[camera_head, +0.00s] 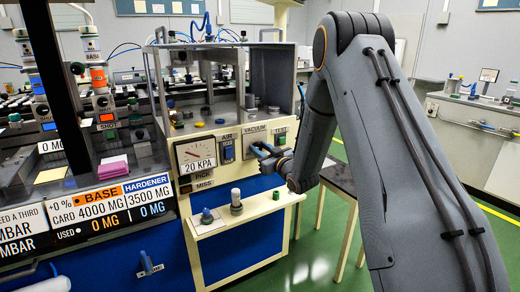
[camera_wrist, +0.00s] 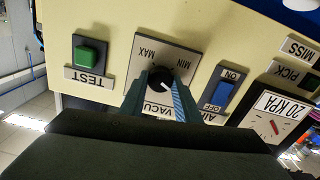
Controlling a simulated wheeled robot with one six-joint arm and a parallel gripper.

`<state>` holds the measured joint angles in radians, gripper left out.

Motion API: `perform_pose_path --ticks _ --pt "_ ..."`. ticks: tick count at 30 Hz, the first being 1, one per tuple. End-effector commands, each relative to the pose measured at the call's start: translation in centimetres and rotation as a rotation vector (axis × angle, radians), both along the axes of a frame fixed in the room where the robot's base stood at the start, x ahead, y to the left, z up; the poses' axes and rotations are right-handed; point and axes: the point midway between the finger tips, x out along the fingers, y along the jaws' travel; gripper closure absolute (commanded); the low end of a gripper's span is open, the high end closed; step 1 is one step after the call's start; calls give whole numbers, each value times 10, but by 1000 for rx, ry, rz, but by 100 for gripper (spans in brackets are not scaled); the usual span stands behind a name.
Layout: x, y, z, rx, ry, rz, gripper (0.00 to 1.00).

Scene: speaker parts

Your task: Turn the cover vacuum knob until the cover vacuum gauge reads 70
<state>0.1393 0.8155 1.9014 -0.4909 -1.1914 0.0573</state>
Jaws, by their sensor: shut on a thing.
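The black vacuum knob (camera_wrist: 156,79) sits on a grey plate marked MIN and MAX, which appears upside down in the wrist view. My gripper (camera_wrist: 160,92) is shut on the knob, one finger on each side. A white mark on the knob points to the lower right in that view. In the head view my gripper (camera_head: 268,152) is at the panel under the VACUUM label and hides the knob. The gauge (camera_head: 195,155) has a white face, a red needle and the text 20 KPA. It also shows upside down in the wrist view (camera_wrist: 276,122).
A blue AIR switch (camera_wrist: 223,95) is beside the knob, and a green TEST button (camera_wrist: 90,55) is on its other side. PICK and MISS labels lie near the gauge. A small shelf (camera_head: 255,206) with fittings juts out below the panel.

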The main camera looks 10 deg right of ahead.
Motion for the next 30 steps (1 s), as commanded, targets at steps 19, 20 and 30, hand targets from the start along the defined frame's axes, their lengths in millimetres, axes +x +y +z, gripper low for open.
perform_pose_path --ticks 19,20,30 --pt "0 -2 0 575 188 1 93" --pt "0 -2 0 602 197 1 93" --pt "0 -2 -1 909 296 0 93"
